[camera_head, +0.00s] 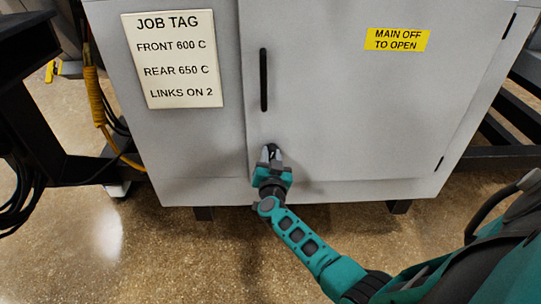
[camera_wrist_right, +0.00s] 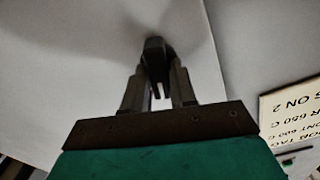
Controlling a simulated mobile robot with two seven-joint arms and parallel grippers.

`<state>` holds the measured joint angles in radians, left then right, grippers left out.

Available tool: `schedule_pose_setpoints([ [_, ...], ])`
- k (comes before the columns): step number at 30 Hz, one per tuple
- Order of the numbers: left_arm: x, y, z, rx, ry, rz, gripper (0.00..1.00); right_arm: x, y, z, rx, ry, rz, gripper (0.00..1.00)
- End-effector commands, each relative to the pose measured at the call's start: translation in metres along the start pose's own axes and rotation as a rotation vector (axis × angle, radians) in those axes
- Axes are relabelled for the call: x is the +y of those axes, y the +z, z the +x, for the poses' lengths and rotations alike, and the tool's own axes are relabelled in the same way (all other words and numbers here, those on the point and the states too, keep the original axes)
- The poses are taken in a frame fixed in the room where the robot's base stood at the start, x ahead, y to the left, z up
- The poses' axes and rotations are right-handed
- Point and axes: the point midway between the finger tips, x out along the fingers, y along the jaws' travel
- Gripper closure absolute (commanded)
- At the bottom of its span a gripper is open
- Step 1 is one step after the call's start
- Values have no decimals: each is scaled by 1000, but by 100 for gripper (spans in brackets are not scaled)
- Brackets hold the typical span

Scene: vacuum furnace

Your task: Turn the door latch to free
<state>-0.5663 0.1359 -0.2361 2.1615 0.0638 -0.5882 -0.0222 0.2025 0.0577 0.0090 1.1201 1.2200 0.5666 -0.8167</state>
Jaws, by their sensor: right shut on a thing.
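The grey cabinet door (camera_head: 350,110) is closed, with a vertical black bar handle (camera_head: 264,80) near its left edge. My right gripper (camera_head: 270,152) is at the door's lower left, below the bar handle. It is shut on the small dark door latch, which also shows between the fingertips in the right wrist view (camera_wrist_right: 155,47). The fingers hide most of the latch in the head view, so its exact angle is hard to tell. My left gripper is not in view.
A white job tag (camera_head: 172,90) is on the cabinet panel left of the door. A yellow sign (camera_head: 397,40) reads "MAIN OFF TO OPEN". A yellow cable (camera_head: 97,100) and a black frame (camera_head: 50,130) stand at left. The floor in front is clear.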

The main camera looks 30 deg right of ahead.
Motion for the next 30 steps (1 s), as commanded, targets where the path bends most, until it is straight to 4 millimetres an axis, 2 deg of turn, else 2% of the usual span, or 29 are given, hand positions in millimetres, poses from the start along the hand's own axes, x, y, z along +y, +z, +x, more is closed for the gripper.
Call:
schedule_pose_setpoints([
  [18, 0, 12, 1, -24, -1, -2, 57, 4, 2, 0, -1, 1, 587, 100],
  [30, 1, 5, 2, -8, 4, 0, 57, 6, 3, 0, 0, 1, 927, 100],
])
